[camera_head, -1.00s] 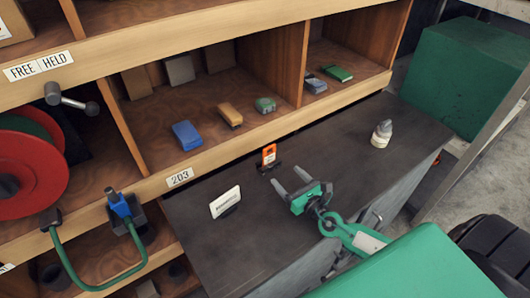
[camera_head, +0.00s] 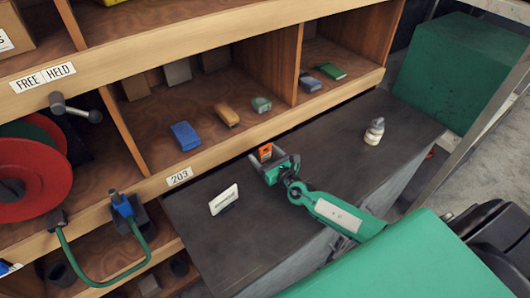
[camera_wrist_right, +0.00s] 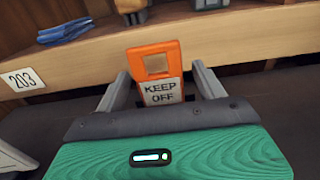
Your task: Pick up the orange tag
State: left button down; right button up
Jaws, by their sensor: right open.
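The orange tag (camera_head: 265,152) stands upright on the dark bench top, just in front of the shelf edge. In the right wrist view the tag (camera_wrist_right: 155,62) has a square hole and a pale label reading "KEEP OFF". My right gripper (camera_head: 271,162) is open, with one finger on each side of the tag. In the right wrist view the fingers of the gripper (camera_wrist_right: 160,82) are apart from the tag's sides, with gaps visible. The tag's lower part is hidden behind the gripper body. My left gripper is not in view.
A white card in a stand (camera_head: 224,200) is left of the tag. A pale bottle (camera_head: 374,131) stands at the bench's right. A green hose (camera_head: 100,283) hangs at left.

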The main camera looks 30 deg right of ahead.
jog(key=shift+w+a, duration=0.1)
jog(key=shift+w, duration=0.95)
jog(key=c, duration=1)
jog(key=shift+c, duration=0.3)
jog(key=shift+r, duration=0.15)
